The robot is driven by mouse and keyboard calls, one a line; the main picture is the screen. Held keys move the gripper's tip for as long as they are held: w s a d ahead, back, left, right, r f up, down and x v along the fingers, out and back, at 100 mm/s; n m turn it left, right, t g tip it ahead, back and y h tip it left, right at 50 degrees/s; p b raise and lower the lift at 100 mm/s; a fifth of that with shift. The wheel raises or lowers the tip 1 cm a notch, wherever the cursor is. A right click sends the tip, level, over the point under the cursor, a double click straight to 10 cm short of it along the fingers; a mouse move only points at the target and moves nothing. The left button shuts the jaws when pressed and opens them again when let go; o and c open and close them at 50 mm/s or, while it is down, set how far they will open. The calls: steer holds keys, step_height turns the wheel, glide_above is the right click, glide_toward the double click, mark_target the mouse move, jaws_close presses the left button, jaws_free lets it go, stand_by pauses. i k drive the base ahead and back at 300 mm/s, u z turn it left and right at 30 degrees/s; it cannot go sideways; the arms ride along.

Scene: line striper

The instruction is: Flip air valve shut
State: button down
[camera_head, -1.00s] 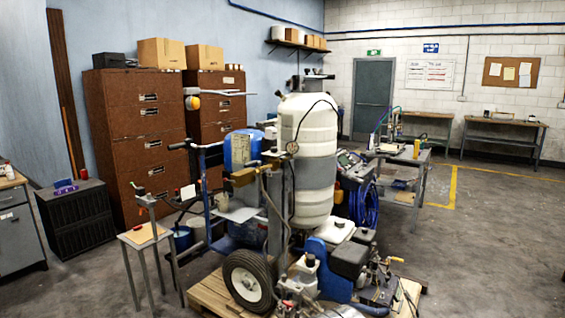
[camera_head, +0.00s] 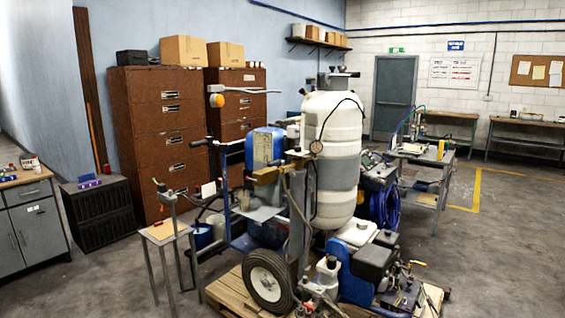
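The line striper stands in the middle of the view on a wooden pallet (camera_head: 228,292). It carries a tall white tank (camera_head: 331,124), a blue container (camera_head: 263,148), a black-and-white wheel (camera_head: 268,281) and an engine (camera_head: 370,262) low at the right. A small round gauge (camera_head: 316,146) hangs in front of the white tank. I cannot make out which part is the air valve; it is too small or hidden. My gripper is not in view.
A small stool-like stand (camera_head: 166,233) is left of the striper. Brown filing cabinets (camera_head: 158,135) and a black cabinet (camera_head: 100,215) stand at the left wall. A workbench (camera_head: 425,163) is behind right. Floor (camera_head: 500,245) at the right is clear.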

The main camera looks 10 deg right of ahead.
mark_target(277, 161)
steer(key=u, duration=0.1)
steer(key=i, duration=1)
steer(key=z, duration=0.05)
steer(key=k, duration=0.65)
steer(key=u, duration=0.7)
steer(key=i, duration=1.85)
steer(key=z, duration=0.5)
